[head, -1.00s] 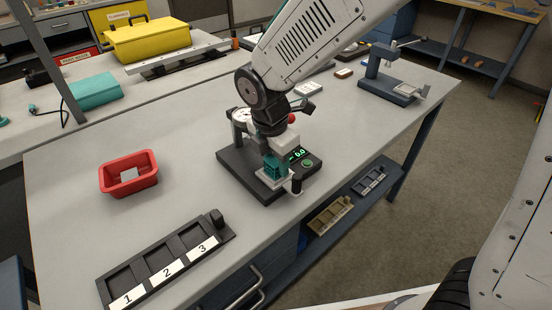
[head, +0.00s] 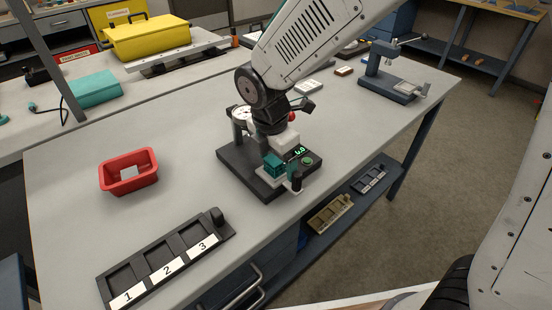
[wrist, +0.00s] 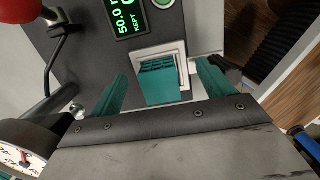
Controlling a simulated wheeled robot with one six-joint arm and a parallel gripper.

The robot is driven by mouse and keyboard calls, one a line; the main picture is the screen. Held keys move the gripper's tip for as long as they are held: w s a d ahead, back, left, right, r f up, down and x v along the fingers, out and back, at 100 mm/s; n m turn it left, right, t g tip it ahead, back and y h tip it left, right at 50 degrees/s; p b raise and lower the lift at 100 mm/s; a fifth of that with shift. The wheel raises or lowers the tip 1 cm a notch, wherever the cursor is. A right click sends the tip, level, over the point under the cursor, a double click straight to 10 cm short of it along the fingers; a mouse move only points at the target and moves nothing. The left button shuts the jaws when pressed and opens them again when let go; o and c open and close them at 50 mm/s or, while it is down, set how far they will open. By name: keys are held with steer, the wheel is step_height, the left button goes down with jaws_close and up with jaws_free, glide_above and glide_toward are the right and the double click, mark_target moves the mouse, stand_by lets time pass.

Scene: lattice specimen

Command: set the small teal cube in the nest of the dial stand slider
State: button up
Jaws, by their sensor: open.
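The small teal cube (wrist: 165,82), with a latticed face, sits in the pale square nest of the slider (wrist: 181,54) on the dial stand in the wrist view. My gripper (wrist: 162,86) is open, with one teal finger on each side of the cube and a visible gap at both. In the head view my gripper (head: 284,171) is low over the dark base of the dial stand (head: 232,163). The fingers partly hide the nest there. I cannot see whether the cube is fully down in the nest.
The stand's lit display (wrist: 130,14) and a dial gauge (wrist: 22,160) are close to my gripper. A red ball knob (wrist: 20,10) is near too. A red bin (head: 128,182) and a numbered tray (head: 165,262) lie left; the bench between is clear.

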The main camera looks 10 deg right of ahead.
mark_target(274, 160)
steer(key=shift+s+a+r, duration=0.1)
steer(key=shift+a+r, duration=0.05)
steer(key=shift+r, duration=1.1)
steer(key=shift+s+a+r, duration=0.1)
steer(key=shift+r, duration=1.15)
steer(key=shift+r, duration=0.1)
step_height(274, 160, up, 8)
steer(key=shift+s+a+f, duration=0.2)
steer(key=shift+s+a, duration=0.05)
steer(key=shift+a, duration=0.15)
